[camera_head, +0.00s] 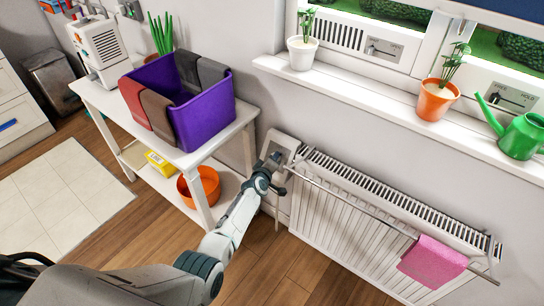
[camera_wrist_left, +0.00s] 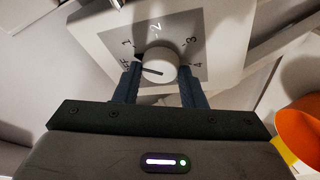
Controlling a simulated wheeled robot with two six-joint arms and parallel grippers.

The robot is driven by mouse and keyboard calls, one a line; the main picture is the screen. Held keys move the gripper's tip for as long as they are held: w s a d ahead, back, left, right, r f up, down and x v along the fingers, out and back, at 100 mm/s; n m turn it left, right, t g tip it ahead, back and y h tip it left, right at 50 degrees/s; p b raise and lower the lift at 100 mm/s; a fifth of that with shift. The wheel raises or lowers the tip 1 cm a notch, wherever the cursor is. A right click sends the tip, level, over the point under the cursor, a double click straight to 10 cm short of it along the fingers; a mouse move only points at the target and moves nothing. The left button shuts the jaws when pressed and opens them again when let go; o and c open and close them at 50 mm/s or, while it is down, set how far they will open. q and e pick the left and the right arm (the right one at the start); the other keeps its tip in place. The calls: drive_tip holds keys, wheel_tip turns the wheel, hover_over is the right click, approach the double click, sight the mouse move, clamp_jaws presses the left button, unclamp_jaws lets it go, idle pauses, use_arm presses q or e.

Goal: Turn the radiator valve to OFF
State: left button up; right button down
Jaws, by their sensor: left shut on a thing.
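The radiator valve is a white box (camera_head: 284,142) at the radiator's left end. In the left wrist view its grey dial plate (camera_wrist_left: 172,32) bears the marks 1, 2, 3 and 4, with an OFF mark at the left, partly covered by a finger. The round white knob (camera_wrist_left: 160,62) has a black pointer line directed left toward OFF. My left gripper (camera_head: 275,160) is at the valve, with one dark finger on each side of the knob, shut on it. In the head view the gripper hides the knob. My right gripper is not in view.
The white radiator (camera_head: 345,205) with a front rail and a pink towel (camera_head: 432,262) extends right of the valve. A white table (camera_head: 205,158) with a purple bin (camera_head: 200,112) stands left. The windowsill (camera_head: 375,103) above holds pots and a green watering can (camera_head: 522,136).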

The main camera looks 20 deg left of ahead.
use_arm(q)
drive_tip(key=shift+r+p, duration=0.2)
drive_tip(key=shift+p, duration=0.1)
drive_tip(key=shift+n+p, duration=0.35)
drive_tip(key=shift+n, duration=0.05)
drive_tip(key=shift+n+p, duration=0.3)
drive_tip(key=shift+p, duration=0.05)
drive_tip(key=n+p, duration=0.1)
drive_tip(key=n+g+p, duration=0.1)
drive_tip(key=p, duration=0.1)
drive_tip(key=shift+d+r+n+y+p, duration=0.15)
drive_tip(key=shift+r+n+y+p, duration=0.05)
drive_tip(key=shift+n+y+p, duration=0.1)
drive_tip(key=shift+w+f+n+g+p, duration=0.15)
drive_tip(key=shift+n+g+p, duration=0.35)
drive_tip(key=shift+n+p, duration=0.6)
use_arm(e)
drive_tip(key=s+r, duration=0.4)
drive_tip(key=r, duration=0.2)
use_arm(q)
drive_tip(key=shift+n, duration=0.4)
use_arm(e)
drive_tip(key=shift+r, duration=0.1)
use_arm(q)
drive_tip(key=o, duration=1)
drive_tip(key=shift+f, duration=0.1)
